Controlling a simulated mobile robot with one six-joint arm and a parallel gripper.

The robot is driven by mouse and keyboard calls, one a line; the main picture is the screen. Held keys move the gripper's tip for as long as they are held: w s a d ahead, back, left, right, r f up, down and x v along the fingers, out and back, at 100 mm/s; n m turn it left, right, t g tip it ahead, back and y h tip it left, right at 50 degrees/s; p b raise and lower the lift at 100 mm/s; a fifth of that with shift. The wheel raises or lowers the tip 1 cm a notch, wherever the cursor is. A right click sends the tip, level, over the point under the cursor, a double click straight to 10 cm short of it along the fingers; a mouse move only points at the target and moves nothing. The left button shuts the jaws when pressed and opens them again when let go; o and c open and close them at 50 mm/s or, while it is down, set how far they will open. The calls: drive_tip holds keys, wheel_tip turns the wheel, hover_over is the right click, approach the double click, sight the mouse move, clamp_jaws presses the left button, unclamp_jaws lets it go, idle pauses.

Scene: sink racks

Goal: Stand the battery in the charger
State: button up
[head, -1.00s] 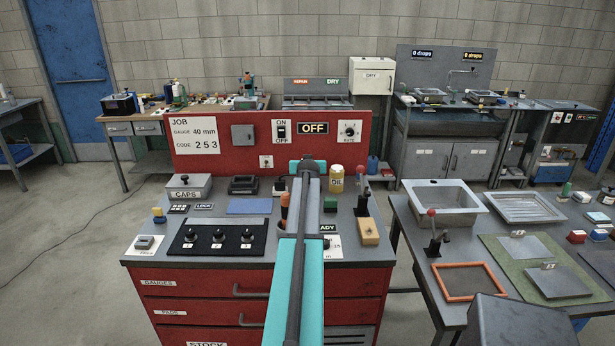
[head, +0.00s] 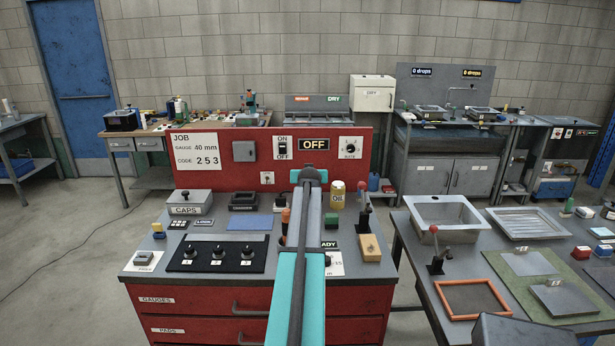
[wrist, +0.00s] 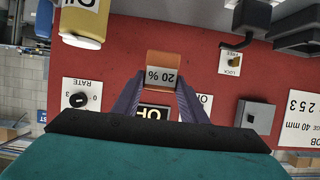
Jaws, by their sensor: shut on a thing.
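My gripper (wrist: 160,84) is shut on an orange battery (wrist: 160,59) marked "20 %" in the wrist view. The battery is held between the two fingertips in front of the red back panel (wrist: 130,55). In the head view my arm covers the fingers and the battery. A dark box with a recessed top (head: 243,200), which looks like the charger, stands on the bench to the left of my arm. What appears to be the same dark box shows at the top right of the wrist view (wrist: 250,16), apart from the battery.
A grey CAPS box (head: 189,202) stands left of the dark box. A yellow OIL can (head: 337,195) and a red-knobbed lever (head: 363,208) stand right of my arm. A blue mat (head: 250,223) lies flat in front of the dark box. The knob panel (head: 218,253) is nearer me.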

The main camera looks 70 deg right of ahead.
drive_tip(key=w+a+r+n+t+y+b, duration=0.2)
drive_tip(key=w+a+n+t+y, duration=0.3)
drive_tip(key=w+a, duration=3)
drive_tip(key=w+a+n+t+y, duration=0.25)
drive_tip(key=w+a, duration=0.25)
drive_tip(key=a, duration=0.7)
drive_tip(key=w+a+n+t+y, duration=0.1)
drive_tip(key=w+a+n, duration=0.25)
drive_tip(key=a, duration=0.85)
drive_tip(key=a+n+y, duration=0.1)
drive_tip(key=a+y, duration=0.1)
drive_tip(key=a, duration=1.1)
drive_tip(key=w+a+r+n+y+b, duration=0.1)
drive_tip(key=a+y, duration=0.1)
drive_tip(key=a, duration=1)
drive_tip(key=shift+w+a+n, duration=0.3)
drive_tip(key=shift+a+n, duration=0.1)
